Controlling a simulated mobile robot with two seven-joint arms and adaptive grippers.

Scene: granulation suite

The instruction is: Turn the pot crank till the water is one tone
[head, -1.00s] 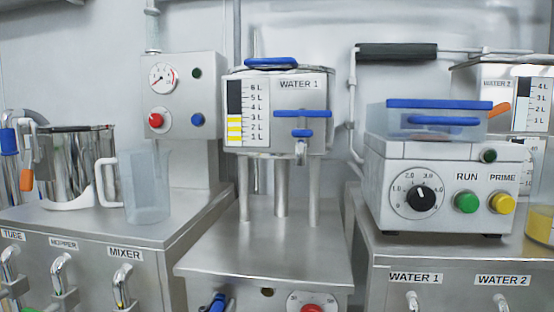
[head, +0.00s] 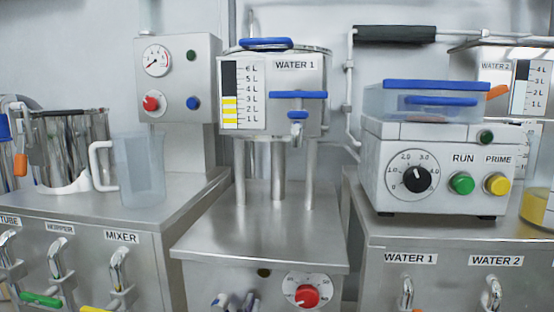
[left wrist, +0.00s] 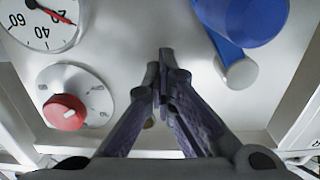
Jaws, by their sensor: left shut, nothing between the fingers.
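The WATER 1 pot (head: 300,85) stands on legs on the middle steel cabinet. Its level strip (head: 230,95) is dark on top with yellow and white bands below. A blue handle (head: 266,43) is on top, and a blue bar (head: 298,94) is on its front. I cannot tell which part is the crank. My left gripper (left wrist: 160,72) is shut and empty in the left wrist view, between a red knob (left wrist: 65,112) and a large blue part (left wrist: 242,18). My right gripper is out of view.
A clear jug (head: 140,172) stands on the left cabinet. A pump box (head: 415,170) with a dial and green and yellow buttons is on the right. A red-knobbed dial (head: 307,294) is on the middle cabinet's front. The middle cabinet top (head: 262,240) is clear in front.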

